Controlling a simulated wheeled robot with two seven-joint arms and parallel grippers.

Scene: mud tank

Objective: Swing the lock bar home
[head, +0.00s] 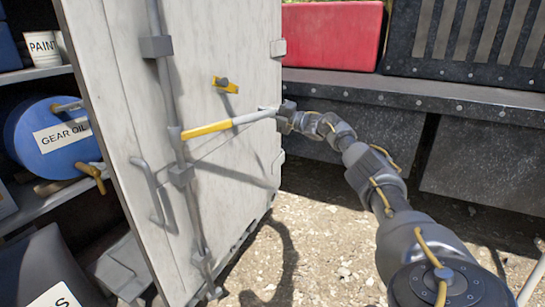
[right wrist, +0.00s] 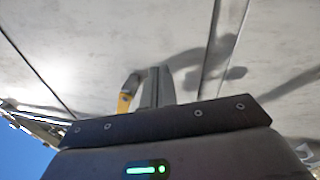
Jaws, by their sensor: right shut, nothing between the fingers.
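A pale metal door (head: 240,45) stands in the middle of the head view, with a tall vertical rod (head: 165,85) on it. The lock bar (head: 207,129) slants from the rod up to the right; its left part is yellow and its right part pale grey. A small yellow catch (head: 226,85) sits above it. My right gripper (head: 268,109) is shut and empty by the bar's right end; whether they touch is unclear. The right wrist view shows its closed fingers (right wrist: 158,84) close to the door face (right wrist: 100,40), beside a yellow piece (right wrist: 128,92).
Left of the door, open shelves hold a blue gear oil drum (head: 60,135) and a paint can (head: 42,48). A bent grey handle (head: 150,190) sticks out low on the door. A dark ledge (head: 430,92) with a red box (head: 332,35) stands at the right. Gravel ground (head: 330,240) lies open below.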

